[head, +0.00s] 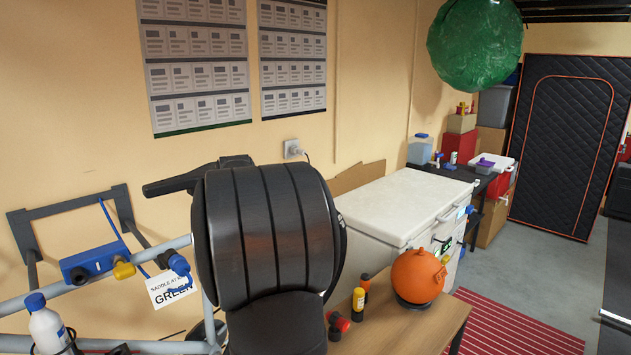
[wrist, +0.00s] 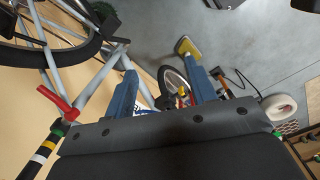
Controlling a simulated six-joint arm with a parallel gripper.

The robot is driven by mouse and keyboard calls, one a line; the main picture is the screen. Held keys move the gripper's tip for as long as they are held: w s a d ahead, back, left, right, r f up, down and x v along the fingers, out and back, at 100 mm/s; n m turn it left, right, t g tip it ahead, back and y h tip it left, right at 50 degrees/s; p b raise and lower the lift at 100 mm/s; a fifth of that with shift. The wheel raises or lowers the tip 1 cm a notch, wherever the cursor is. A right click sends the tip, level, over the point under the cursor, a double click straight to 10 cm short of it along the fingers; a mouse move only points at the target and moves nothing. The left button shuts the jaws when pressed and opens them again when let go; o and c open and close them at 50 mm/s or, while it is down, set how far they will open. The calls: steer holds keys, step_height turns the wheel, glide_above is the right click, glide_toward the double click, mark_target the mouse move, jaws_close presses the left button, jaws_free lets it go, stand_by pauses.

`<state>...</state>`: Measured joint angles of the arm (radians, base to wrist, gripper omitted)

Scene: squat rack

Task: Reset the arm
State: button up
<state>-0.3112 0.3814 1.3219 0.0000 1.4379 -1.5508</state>
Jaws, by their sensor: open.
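My gripper (wrist: 161,68) is open in the wrist view. Its two blue fingers stand apart, pointing up the picture, and I see nothing gripped between them. Beyond the gap are a bicycle wheel and grey floor. In the head view a large black ribbed shape, which looks like part of my arm, fills the middle. I cannot make out the fingertips there.
A pale bicycle frame (wrist: 62,72) with a red lever (wrist: 58,103) lies left of the fingers. The head view shows a bottle (head: 48,330), a blue clamp (head: 92,262), an orange ball (head: 417,277) on a wooden table (head: 405,338), and a white chest (head: 400,205).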

steer(key=d+f+m, duration=0.1)
steer(key=d, duration=0.7)
steer(key=shift+d+f+m, duration=0.25)
steer(key=shift+d+m, duration=0.05)
steer(key=shift+d, duration=0.05)
steer(key=shift+a, duration=0.1)
steer(key=s+a+r+n, duration=0.1)
steer(key=a, duration=0.9)
steer(key=s+a+r+n, duration=0.1)
steer(key=a+r+n, duration=0.1)
steer(key=a, duration=0.8)
steer(key=shift+s+r+n, duration=0.25)
steer(key=shift+r+n, duration=0.05)
